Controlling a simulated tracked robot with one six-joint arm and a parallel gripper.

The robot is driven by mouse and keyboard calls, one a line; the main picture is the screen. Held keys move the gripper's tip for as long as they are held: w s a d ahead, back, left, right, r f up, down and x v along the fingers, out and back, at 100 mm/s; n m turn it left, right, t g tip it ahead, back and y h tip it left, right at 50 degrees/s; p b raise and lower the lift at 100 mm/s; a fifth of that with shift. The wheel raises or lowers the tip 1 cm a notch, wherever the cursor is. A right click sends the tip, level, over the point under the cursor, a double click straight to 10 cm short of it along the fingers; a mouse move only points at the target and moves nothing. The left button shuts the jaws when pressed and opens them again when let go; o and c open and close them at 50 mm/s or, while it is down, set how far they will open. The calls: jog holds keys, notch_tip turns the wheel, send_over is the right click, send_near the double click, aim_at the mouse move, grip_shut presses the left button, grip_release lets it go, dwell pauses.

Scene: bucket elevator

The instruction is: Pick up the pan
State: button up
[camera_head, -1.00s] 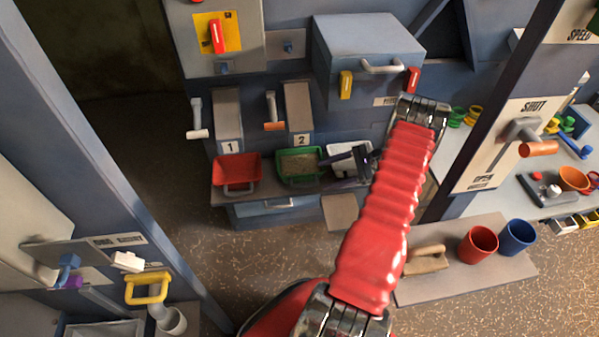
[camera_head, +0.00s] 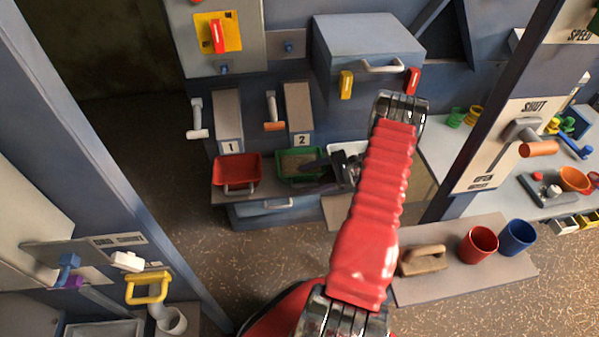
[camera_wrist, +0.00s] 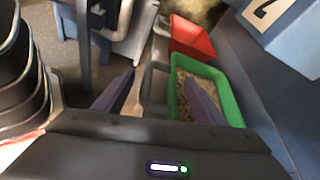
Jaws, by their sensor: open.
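A green pan (camera_head: 281,165) with grainy stuff in it stands on the ledge under sign 2, and it fills the middle right of the wrist view (camera_wrist: 232,105). Its grey loop handle (camera_wrist: 153,88) shows in the wrist view, between my fingers as seen there. My gripper (camera_head: 308,165) is open, and its fingers (camera_wrist: 161,77) reach over the pan's near side. I cannot tell whether a finger touches the pan. In the head view my gripper hides the pan's right part and handle.
A red pan (camera_head: 237,168) stands left of the green one under sign 1. A white tray (camera_head: 345,148) lies to the right, partly behind my gripper. A blue drawer (camera_head: 270,207) is below the ledge. Red and blue cups (camera_head: 517,236) stand on a low board at right.

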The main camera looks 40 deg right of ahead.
jog(key=shift+x, duration=1.3)
jog(key=shift+c, duration=0.5)
jog(key=shift+r, duration=0.1)
grip_shut()
jog(key=shift+r, duration=0.1)
jog(key=shift+s+a+r, duration=0.1)
jog(key=shift+s+r, duration=0.05)
jog(key=shift+r, duration=0.25)
notch_tip(320, 180, up, 6)
jog(key=s+a, duration=1.1)
jog(key=s, duration=0.5)
